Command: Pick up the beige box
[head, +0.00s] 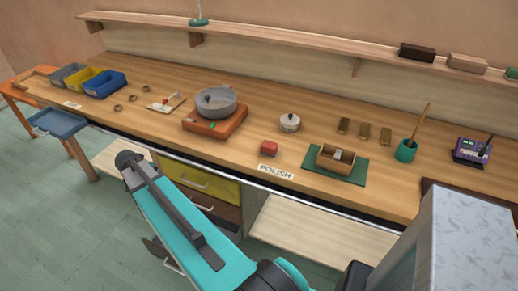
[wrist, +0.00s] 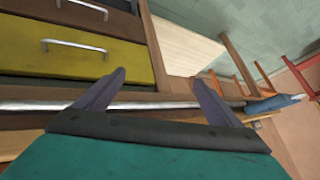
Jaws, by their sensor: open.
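A beige box (head: 468,62) rests on the wall shelf at the upper right of the head view. It sits between a dark brown box (head: 417,51) and a green item (head: 511,73) cut by the picture's edge. My gripper (wrist: 159,77) is open and empty in the wrist view, its two fingers spread apart. It faces the front of the workbench, near the drawers, well away from the beige box. The beige box does not show in the wrist view. In the head view my turquoise arm crosses the lower middle, and the fingers are not clearly seen there.
The workbench (head: 330,125) holds a grey pan (head: 216,102), a lidded pot (head: 290,122), a green cup (head: 405,151) and a purple device (head: 471,150). The shelf (head: 300,47) runs above it along the wall. A yellow drawer (wrist: 72,58) is close to my gripper.

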